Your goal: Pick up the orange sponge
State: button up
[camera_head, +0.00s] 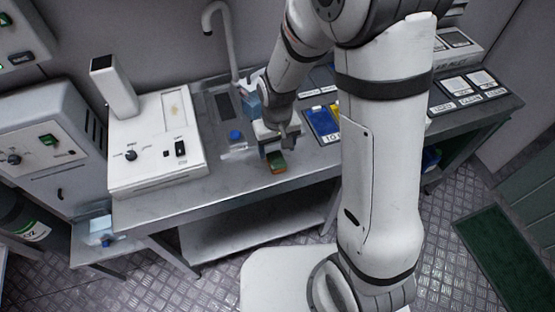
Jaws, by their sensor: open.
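A small sponge (277,168) lies on the metal counter near its front edge. It looks orange on its lower part and green on top. My gripper (275,150) is just above and behind the sponge, pointing down toward it. The jaws are open. Whether the fingers touch or straddle the sponge is too small to tell. My arm hides part of the counter to the right.
A white device (158,150) with knobs stands on the left of the counter (225,185). A blue tray (322,122) lies to the right. The counter's front edge is close to the sponge.

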aim_at(276, 159)
jog(key=shift+a+f, duration=0.1)
jog(key=shift+f, duration=2.2)
jog(key=c, duration=1.1)
jog(key=shift+r, duration=5.05)
